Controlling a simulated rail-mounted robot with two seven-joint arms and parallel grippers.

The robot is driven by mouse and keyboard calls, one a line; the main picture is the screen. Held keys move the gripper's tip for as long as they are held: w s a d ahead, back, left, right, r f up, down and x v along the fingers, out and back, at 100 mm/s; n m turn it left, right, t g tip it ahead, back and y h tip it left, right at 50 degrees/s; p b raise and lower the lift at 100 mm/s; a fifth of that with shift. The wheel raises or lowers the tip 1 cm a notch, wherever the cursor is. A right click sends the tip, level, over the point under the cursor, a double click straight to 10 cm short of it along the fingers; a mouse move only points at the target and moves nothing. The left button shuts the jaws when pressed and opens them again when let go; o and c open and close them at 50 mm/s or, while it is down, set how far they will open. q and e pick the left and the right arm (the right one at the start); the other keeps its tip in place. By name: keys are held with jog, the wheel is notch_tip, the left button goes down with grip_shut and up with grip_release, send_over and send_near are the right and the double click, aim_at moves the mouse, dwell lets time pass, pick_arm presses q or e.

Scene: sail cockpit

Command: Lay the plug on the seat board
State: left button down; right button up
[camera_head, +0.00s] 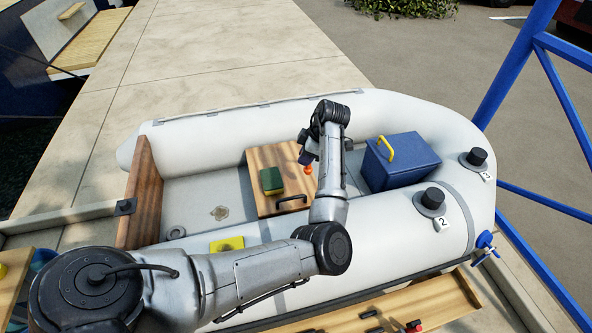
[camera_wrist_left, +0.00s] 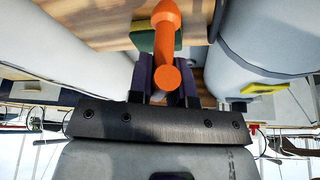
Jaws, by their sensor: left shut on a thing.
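The orange plug (camera_head: 308,170) is held in my left gripper (camera_head: 306,160), its fingers shut around it. In the left wrist view the plug (camera_wrist_left: 166,35) sticks out from between the dark fingers of my left gripper (camera_wrist_left: 167,82). The wooden seat board (camera_head: 265,158) lies across the inside of the grey inflatable boat. The gripper and plug are over or near its right edge; I cannot tell the exact height. A green and yellow sponge (camera_head: 271,181) lies on the board; it also shows behind the plug in the left wrist view (camera_wrist_left: 145,38). My right gripper is out of view.
A blue box (camera_head: 405,166) with a yellow handle stands right of the board. A dark handle (camera_head: 291,199) sits on the board's near edge. Black valves (camera_head: 431,198) top the right tube. A yellow patch (camera_head: 227,245) lies on the near tube. The board's far-left part is clear.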

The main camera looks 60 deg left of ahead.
pick_arm(q)
jog(key=a+f+b, duration=0.1)
jog(key=f, duration=0.1)
jog(key=a+f+b, duration=0.1)
jog(key=f, duration=0.1)
jog(key=s+a+f+b, duration=0.1)
jog(key=a+f+b, duration=0.1)
jog(key=shift+f, duration=0.35)
jog(key=shift+f, duration=0.1)
jog(key=c, duration=1.1)
grip_release()
jog(key=shift+o, duration=0.2)
